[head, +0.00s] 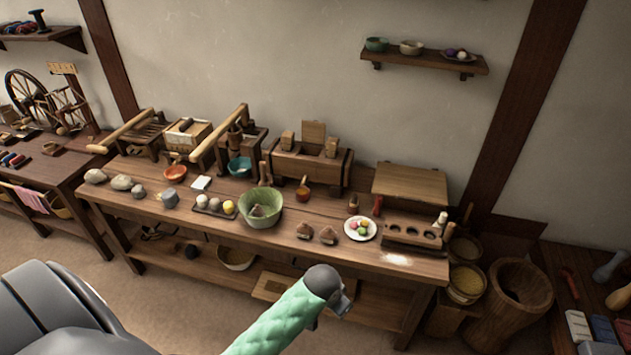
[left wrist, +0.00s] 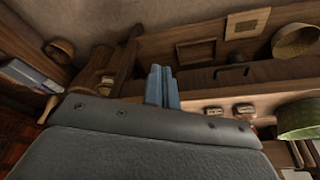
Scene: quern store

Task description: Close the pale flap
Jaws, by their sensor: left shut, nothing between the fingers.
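A pale square panel, most likely the flap, lies low under the bench in the left wrist view (left wrist: 236,27). Beside it is a darker framed square (left wrist: 196,52) that looks like an opening. In the head view the pale panel (head: 264,284) shows on the low shelf, just left of my left arm. My left gripper (head: 343,303) is in front of the bench, to the right of the panel and apart from it. Its blue-grey fingers (left wrist: 162,72) are together and empty. My right gripper is in neither view.
The long bench (head: 350,268) carries a green bowl (head: 260,207), a plate of coloured balls (head: 360,229) and a box with a raised wooden lid (head: 410,184). A round basket (head: 237,258) stands on the low shelf. A large wooden mortar (head: 520,290) is at the right.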

